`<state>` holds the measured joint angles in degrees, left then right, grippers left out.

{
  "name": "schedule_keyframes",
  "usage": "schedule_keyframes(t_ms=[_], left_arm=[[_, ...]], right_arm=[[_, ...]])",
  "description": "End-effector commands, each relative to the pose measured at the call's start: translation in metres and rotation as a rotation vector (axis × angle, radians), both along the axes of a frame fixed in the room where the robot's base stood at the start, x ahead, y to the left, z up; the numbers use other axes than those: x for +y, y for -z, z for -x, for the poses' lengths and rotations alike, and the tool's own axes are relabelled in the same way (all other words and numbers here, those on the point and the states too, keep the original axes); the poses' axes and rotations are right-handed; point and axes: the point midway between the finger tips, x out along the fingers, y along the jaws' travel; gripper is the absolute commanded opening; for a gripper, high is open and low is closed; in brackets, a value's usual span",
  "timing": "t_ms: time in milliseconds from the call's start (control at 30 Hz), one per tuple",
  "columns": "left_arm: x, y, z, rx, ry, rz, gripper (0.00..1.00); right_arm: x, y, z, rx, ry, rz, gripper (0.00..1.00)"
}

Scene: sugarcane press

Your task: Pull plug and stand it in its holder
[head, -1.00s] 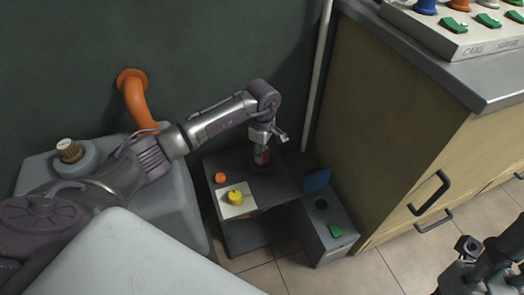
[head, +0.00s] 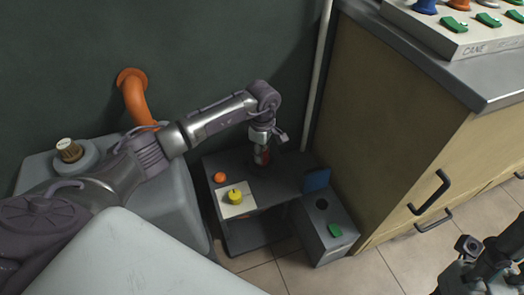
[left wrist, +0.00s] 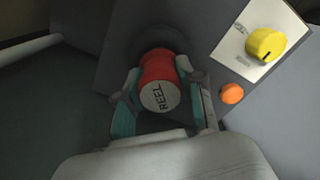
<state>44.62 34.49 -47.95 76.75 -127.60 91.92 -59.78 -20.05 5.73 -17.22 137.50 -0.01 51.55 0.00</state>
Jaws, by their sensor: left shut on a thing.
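The red plug (left wrist: 158,68) has a pale round end marked "REEL" and faces my left wrist camera. My left gripper (left wrist: 160,84) is shut on it, with one finger on each side. In the head view the left gripper (head: 261,156) points down at the dark grey unit (head: 283,182), and the plug shows only as a bit of red between the fingers. The plug's far end is hidden, and I cannot tell whether it is still seated. A grey box with a dark round hole (head: 321,204) stands to the right of the unit. My right gripper (head: 468,247) shows partly at the lower right edge.
A yellow knob (head: 235,196) on a white plate and an orange button (head: 219,177) sit left of the plug. A blue panel (head: 316,180) and a green switch (head: 335,230) are at the grey box. A wooden cabinet (head: 400,140) stands close on the right.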

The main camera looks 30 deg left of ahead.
Motion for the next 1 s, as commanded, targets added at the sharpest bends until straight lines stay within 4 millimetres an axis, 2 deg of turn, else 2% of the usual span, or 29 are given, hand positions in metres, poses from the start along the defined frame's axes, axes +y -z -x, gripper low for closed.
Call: schedule_keyframes(t_ms=[467, 500, 533, 833, 1000], left_arm=[[0.000, 0.010, 0.000, 0.000, -0.001, 0.000, 0.01], [0.000, 0.010, 0.000, -0.001, -0.001, 0.000, 0.41], [0.000, 0.009, 0.000, -0.001, -0.001, 0.000, 0.46], [0.000, 0.009, 0.000, 0.000, -0.001, 0.000, 0.48], [0.000, -0.003, 0.000, -0.001, 0.000, 0.000, 0.48]], right_arm=[[0.000, 0.008, 0.000, 0.000, 0.000, 0.000, 0.40], [0.000, 0.007, 0.000, 0.000, 0.000, 0.000, 0.40], [0.000, 0.007, 0.000, 0.000, 0.001, 0.000, 0.40], [0.000, 0.007, 0.000, 0.000, 0.002, 0.000, 0.40], [0.001, -0.001, -0.007, 0.035, 0.004, 0.011, 0.40]])
